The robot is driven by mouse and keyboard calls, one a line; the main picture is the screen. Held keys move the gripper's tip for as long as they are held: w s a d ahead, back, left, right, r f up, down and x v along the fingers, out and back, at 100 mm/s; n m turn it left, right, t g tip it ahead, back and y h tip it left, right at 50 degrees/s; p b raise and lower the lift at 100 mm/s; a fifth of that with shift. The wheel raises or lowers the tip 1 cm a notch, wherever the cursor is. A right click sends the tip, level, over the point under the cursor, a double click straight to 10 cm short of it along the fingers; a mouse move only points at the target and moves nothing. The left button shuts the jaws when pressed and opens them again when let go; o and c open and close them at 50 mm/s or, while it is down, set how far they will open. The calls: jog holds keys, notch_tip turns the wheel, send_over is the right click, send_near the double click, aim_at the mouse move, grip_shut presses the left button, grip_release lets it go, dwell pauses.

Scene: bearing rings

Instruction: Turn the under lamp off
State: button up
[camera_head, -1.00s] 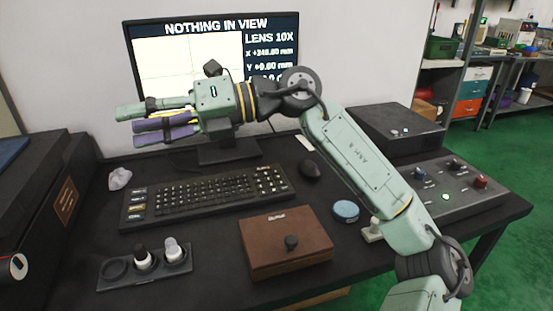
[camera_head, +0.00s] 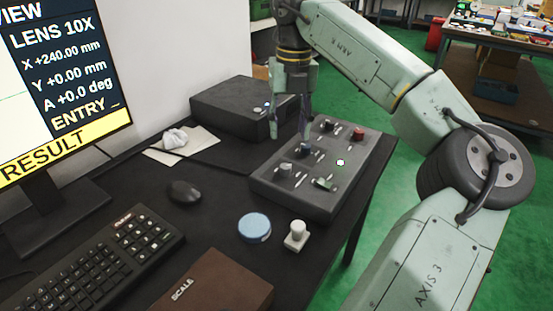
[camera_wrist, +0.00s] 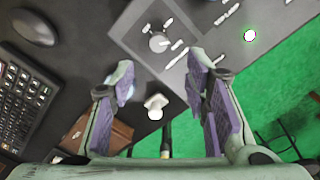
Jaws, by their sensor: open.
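The dark grey control box (camera_head: 318,205) stands at the table's right edge. My gripper (camera_head: 290,133) is open and empty, pointing down at the box's back left. In the wrist view one knob (camera_wrist: 158,42) lies beyond the fingertips.
A black box (camera_head: 230,105) stands behind the control box. A mouse (camera_head: 185,191), blue disc (camera_head: 255,228), white knobbed piece (camera_head: 296,235), brown scale box (camera_head: 215,285) and keyboard (camera_head: 95,255) lie nearer. A monitor (camera_head: 60,165) stands left. Green floor lies beyond the right edge.

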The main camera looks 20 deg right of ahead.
aim_at(285, 166)
jog(key=f, duration=1)
jog(key=shift+a, duration=0.2)
jog(key=shift+c, duration=0.5)
grip_shut()
